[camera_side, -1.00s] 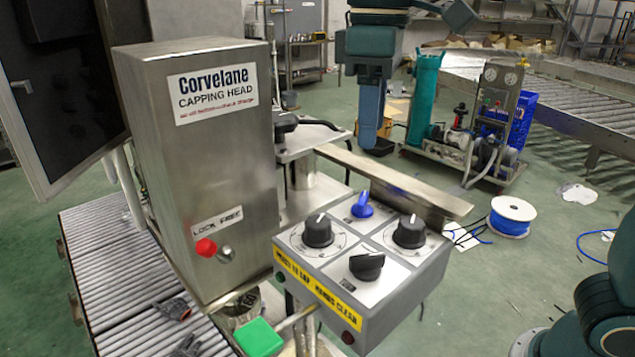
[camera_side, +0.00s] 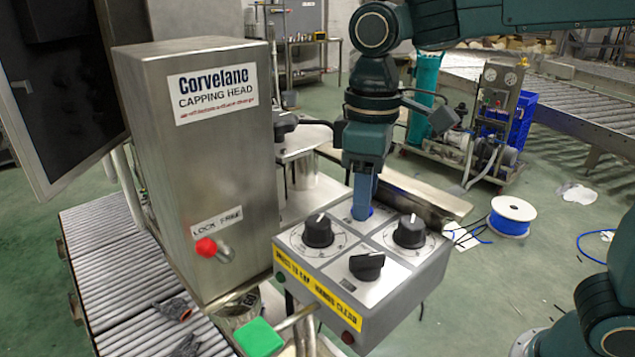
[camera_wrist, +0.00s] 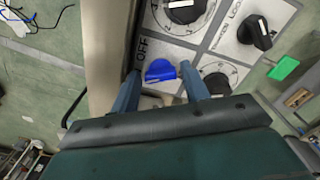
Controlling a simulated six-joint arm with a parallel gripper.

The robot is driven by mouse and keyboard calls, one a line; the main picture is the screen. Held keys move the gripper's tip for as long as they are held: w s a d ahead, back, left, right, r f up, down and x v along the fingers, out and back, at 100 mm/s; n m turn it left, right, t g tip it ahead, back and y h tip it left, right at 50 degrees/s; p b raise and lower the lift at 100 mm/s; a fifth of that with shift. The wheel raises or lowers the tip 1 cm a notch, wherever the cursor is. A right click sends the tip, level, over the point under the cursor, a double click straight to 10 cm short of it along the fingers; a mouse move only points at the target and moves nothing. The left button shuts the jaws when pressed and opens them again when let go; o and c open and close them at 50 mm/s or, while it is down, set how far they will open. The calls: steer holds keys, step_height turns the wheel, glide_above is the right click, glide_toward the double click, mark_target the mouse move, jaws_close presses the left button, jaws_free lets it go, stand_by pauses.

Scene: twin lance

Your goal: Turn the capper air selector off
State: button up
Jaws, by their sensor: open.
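The control box (camera_side: 335,275) has three black knobs and one blue knob on its top plate. The blue knob (camera_wrist: 160,71) lies between the open fingers of my gripper (camera_wrist: 160,90) in the wrist view, with a gap on each side. A label reading OFF shows on the plate beside it. In the side view my gripper (camera_side: 362,212) is down over the blue knob at the back of the box and hides most of it. The black knobs (camera_side: 318,231), (camera_side: 409,232) and (camera_side: 367,266) stand in front of and beside it.
A metal bar (camera_side: 425,195) runs along the back of the box, close to my gripper. The steel capping head cabinet (camera_side: 200,150) stands to the left. A green square button (camera_side: 259,338) and a red knob (camera_side: 206,248) are at the lower left.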

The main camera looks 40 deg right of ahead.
steer(key=shift+c, duration=0.4)
steer(key=c, duration=0.6)
steer(key=shift+m, duration=0.5)
steer(key=m, duration=0.5)
steer(key=shift+a, duration=0.1)
steer(key=m, duration=0.6)
steer(key=shift+a, duration=0.1)
steer(key=o, duration=0.7)
